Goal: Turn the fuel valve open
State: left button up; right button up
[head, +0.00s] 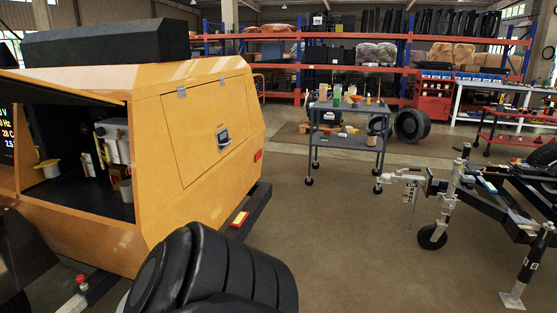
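The yellow light tower body (205,150) fills the left side of the head view. Its side compartment (75,205) is open under a raised panel (60,88). Inside are a grey-white unit (117,145), a brown cylindrical part (126,190) and a tan flanged part (47,168). I cannot pick out the fuel valve with certainty, nor tell its position. A small red knob (81,280) sits on a grey bar at the lower left; I cannot tell what it is. Neither of my grippers is in view.
Black tyres (215,270) stand in front of the body at the bottom. A wheeled cart (345,140) with bottles stands mid-room. A trailer frame with a jack wheel (432,236) is at the right. Orange shelving (350,38) lines the back. The floor between (340,240) is clear.

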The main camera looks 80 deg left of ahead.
aim_at(113, 179)
jog(key=u, duration=2.65)
